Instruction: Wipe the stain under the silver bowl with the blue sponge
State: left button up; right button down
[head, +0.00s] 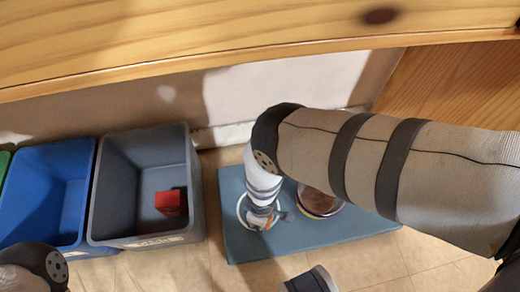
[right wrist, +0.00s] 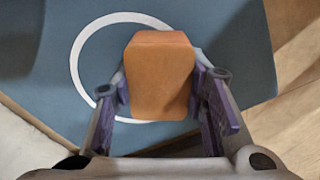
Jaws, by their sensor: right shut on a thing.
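My right gripper (head: 262,217) points down over a blue mat (head: 238,247) on the floor. In the right wrist view, its fingers (right wrist: 160,95) are shut on an orange block (right wrist: 160,75). A white ring (right wrist: 75,65) marks the mat beneath the block; in the head view it also shows around the gripper (head: 239,208). I cannot tell whether the block touches the mat. A round bowl (head: 318,203) with a brownish inside stands on the mat to the right, partly hidden by my right arm. I see no blue sponge and no clear stain. My left gripper is out of view.
A grey bin (head: 110,205) with a red block (head: 171,202) inside stands left of the mat. A blue bin (head: 45,170) and the edge of a green one (head: 4,162) are farther left. A wooden top (head: 250,35) overhangs the back. The mat's front right is clear.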

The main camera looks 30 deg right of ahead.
jog(key=shift+s+d+f, duration=0.1)
jog(key=shift+s+f, duration=0.1)
jog(key=shift+s, duration=0.05)
jog(key=w+b, duration=0.1)
jog(key=w+d+b, duration=0.1)
jog(key=w, duration=0.1)
jog(key=shift+w, duration=0.1)
jog(key=shift+w+r+b, duration=0.25)
jog(key=shift+w+b, duration=0.15)
jog(key=shift+w+d+f+b, duration=0.1)
jog(key=shift+w+d+b, duration=0.15)
jog(key=shift+w+b, duration=0.4)
jog(key=shift+w+d+f+b, duration=0.1)
jog(key=shift+w+d+b, duration=0.1)
jog(key=shift+w+b, duration=0.4)
jog(key=shift+w+d+r+b, duration=0.1)
jog(key=shift+w+r+b, duration=0.2)
jog(key=shift+w, duration=0.1)
jog(key=r+p, duration=0.1)
jog(key=r, duration=0.1)
jog(key=r+p, duration=0.1)
jog(key=r, duration=0.1)
jog(key=r+p, duration=0.1)
jog(key=p, duration=0.1)
jog(key=shift+w+r, duration=0.3)
jog(key=shift+r, duration=0.1)
jog(key=shift+s+f, duration=0.1)
